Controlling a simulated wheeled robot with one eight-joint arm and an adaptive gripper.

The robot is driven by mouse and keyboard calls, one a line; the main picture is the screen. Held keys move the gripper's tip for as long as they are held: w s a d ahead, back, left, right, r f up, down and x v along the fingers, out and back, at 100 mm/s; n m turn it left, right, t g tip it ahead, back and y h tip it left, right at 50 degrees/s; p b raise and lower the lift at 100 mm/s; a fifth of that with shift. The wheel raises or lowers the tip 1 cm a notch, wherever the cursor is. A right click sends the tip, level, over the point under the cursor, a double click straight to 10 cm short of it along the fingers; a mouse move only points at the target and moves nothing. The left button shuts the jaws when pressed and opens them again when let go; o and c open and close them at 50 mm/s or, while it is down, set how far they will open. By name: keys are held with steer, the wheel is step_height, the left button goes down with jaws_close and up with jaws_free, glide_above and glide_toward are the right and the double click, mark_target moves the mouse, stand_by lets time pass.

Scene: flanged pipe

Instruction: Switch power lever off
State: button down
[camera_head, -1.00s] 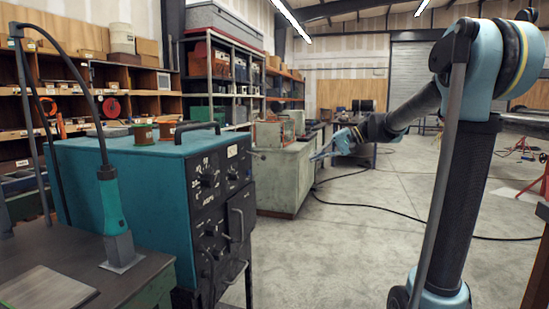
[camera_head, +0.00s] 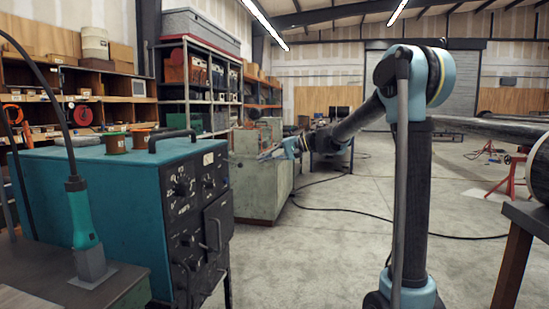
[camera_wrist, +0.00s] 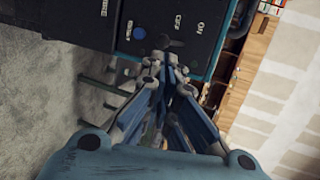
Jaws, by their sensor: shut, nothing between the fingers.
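The wrist view shows a dark control panel (camera_wrist: 160,15) with ON and OFF labels, a blue round button (camera_wrist: 139,33) and a small dark lever (camera_wrist: 172,43) below the labels. My gripper (camera_wrist: 166,58) is shut and empty, its tips just short of the lever in the picture; I cannot tell whether they touch it. The lever's exact setting is unclear. In the head view my gripper (camera_head: 268,153) is right of the teal power cabinet (camera_head: 110,190), whose dark front (camera_head: 196,215) carries dials and handles. I cannot pick out the lever there.
A grey-green cabinet (camera_head: 257,185) stands behind my gripper. A dark bench with a teal tool (camera_head: 82,218) is at the lower left. Shelves line the back left. A table with a pipe is at the right. The concrete floor (camera_head: 330,245) between is mostly clear, with a cable across it.

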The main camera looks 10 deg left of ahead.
steer(key=x, duration=0.5)
steer(key=shift+a, duration=0.3)
steer(key=shift+s+a+f, duration=0.1)
steer(key=shift+a+f, duration=0.15)
steer(key=shift+f, duration=0.25)
steer(key=shift+s+a+f, duration=0.1)
steer(key=shift+a+f, duration=0.1)
steer(key=shift+f, duration=0.25)
